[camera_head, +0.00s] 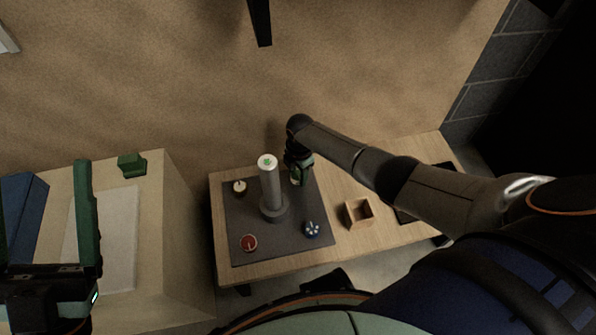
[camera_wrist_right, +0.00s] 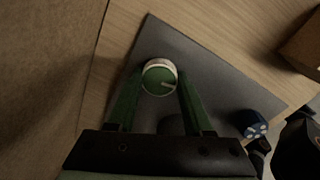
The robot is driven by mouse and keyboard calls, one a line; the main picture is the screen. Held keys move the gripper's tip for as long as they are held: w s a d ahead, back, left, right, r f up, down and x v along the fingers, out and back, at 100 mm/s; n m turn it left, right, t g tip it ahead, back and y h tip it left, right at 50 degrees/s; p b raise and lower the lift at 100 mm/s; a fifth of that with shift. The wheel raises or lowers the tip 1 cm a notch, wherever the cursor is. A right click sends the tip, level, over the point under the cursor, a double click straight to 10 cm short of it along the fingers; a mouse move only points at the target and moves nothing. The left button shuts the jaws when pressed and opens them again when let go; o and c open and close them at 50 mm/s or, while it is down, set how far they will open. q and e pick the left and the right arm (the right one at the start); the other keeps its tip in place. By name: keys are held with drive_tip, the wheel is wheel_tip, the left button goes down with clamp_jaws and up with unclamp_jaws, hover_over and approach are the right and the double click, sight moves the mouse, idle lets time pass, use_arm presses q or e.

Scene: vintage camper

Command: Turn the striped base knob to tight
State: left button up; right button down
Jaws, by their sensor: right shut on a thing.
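A green round knob (camera_wrist_right: 159,78) with a pale rim and a light pointer line stands at the far right corner of a dark grey mat (camera_head: 233,222). My right gripper (camera_wrist_right: 160,73) is shut on this green knob, with one finger on each side. In the head view the right gripper (camera_head: 297,176) hides most of it. A grey post (camera_head: 270,187) on a round base stands mid-mat, with a green mark on its top. I cannot make out clear stripes on any knob. My left gripper (camera_head: 44,180) is open and empty at the far left, over another counter.
A cream knob (camera_head: 239,187), a red knob (camera_head: 249,243) and a blue knob with white marks (camera_head: 312,229) sit at the mat's other corners. A small open wooden box (camera_head: 359,214) stands right of the mat. A wall rises behind the table.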

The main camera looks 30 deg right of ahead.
sight(299, 176)
use_arm(q)
drive_tip(key=shift+r, duration=0.2)
use_arm(e)
drive_tip(key=shift+m, duration=0.4)
drive_tip(key=shift+c, duration=1.5)
unclamp_jaws()
use_arm(q)
wheel_tip(299, 176, up, 6)
drive_tip(key=y+p, duration=0.1)
drive_tip(key=p, duration=0.6)
drive_tip(key=shift+w+a+r+t+p, duration=0.15)
drive_tip(key=shift+w+a+t+p, duration=0.15)
drive_tip(key=shift+w+a+p, duration=0.15)
use_arm(e)
wheel_tip(299, 176, up, 12)
drive_tip(key=shift+s+r, duration=0.25)
drive_tip(key=shift+s, duration=0.1)
